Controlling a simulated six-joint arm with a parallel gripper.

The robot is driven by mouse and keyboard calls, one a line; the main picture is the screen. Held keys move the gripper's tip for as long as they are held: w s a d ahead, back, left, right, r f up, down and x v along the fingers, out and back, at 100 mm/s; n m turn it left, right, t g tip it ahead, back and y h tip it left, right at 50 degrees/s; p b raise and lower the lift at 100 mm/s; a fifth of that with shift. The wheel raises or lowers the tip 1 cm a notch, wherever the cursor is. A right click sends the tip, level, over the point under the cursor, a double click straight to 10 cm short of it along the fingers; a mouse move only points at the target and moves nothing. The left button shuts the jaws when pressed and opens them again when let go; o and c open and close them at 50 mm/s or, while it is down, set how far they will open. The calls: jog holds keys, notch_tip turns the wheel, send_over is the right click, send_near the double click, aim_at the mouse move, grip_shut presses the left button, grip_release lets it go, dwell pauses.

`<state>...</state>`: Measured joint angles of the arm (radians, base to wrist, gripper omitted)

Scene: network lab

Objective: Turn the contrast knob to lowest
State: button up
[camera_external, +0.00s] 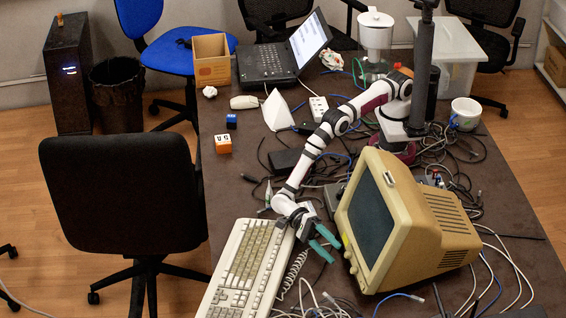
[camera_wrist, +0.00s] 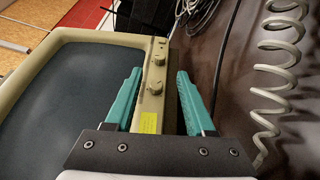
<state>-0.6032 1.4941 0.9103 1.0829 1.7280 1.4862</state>
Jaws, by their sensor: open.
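A beige CRT monitor (camera_external: 432,247) stands on the dark table at the right, its dark screen facing left. In the wrist view two small beige knobs, an upper knob (camera_wrist: 159,55) and a lower knob (camera_wrist: 156,87), sit on the monitor's bezel strip. I cannot tell which is the contrast knob, nor read their settings. A yellow label (camera_wrist: 149,122) is below them. My gripper (camera_external: 328,243) has teal fingers and is open in front of the monitor's lower front edge. In the wrist view the fingers (camera_wrist: 159,78) appear on either side of the strip; contact is not visible.
A beige keyboard (camera_external: 245,270) lies left of my gripper. A coiled cable (camera_external: 292,275) lies between it and the monitor, and loose cables cover the table around the monitor. A laptop (camera_external: 285,55) and an open cardboard box (camera_external: 212,68) stand at the back.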

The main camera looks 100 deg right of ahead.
notch_tip(320, 180, up, 7)
jog(key=s+m+t+h, duration=0.1)
jog(key=m+t+h, duration=0.1)
jog(key=h, duration=0.3)
jog(key=m+t+h, duration=0.2)
jog(key=m+t, duration=0.1)
send_near(354, 271)
jog(key=x, duration=0.7)
jog(key=shift+w+d+f, duration=0.1)
jog(key=shift+d+f, duration=0.1)
jog(key=shift+f, duration=0.35)
grip_shut()
